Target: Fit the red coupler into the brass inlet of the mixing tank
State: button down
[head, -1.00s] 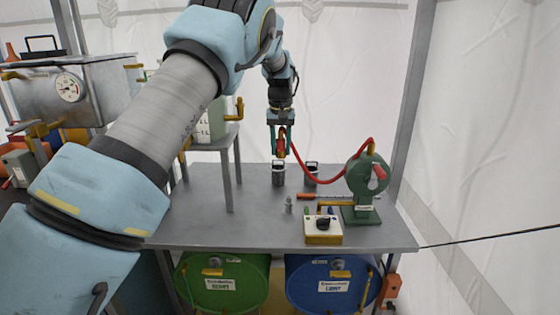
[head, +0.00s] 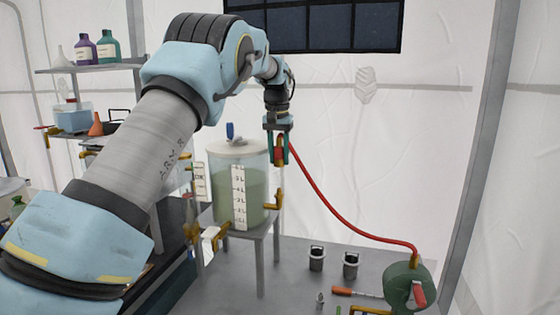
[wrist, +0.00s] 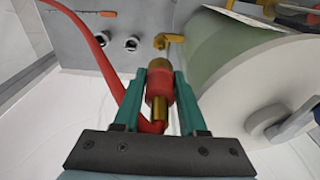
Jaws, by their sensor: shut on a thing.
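My gripper (head: 280,160) is shut on the red coupler (wrist: 160,88), with one finger on each side. The coupler has a brass end and brass tail, and also shows between the fingers in the head view (head: 279,148). The mixing tank (head: 255,187), a clear cylinder of green liquid with a white scale, stands on a small grey stand. Its brass inlet (head: 278,198) is an elbow on the tank's right side. The coupler is above the inlet in the head view, apart from it. In the wrist view the brass inlet (wrist: 166,41) lies beyond the coupler's end.
A red hose (head: 335,212) runs from the coupler down to the green pump (head: 402,284) on the grey table (head: 292,285). Two dark-topped cups (head: 317,258) and a red-handled tool (head: 350,292) are on the table. Shelves with bottles (head: 85,50) stand at the left.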

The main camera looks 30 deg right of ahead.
jog(key=shift+f, duration=0.15)
jog(key=shift+f+b, duration=1.6)
jog(key=shift+f, duration=1.15)
jog(key=shift+p, duration=0.85)
jog(key=shift+f+b, duration=0.75)
jog(key=shift+f, duration=1.15)
jog(key=shift+c, duration=1.9)
grip_release()
jog(key=r+b, duration=0.1)
jog(key=r, duration=0.6)
jog(key=s+a+r+b, duration=0.1)
jog(key=r, duration=0.2)
jog(key=shift+r+b, duration=0.35)
jog(key=shift+r, duration=0.05)
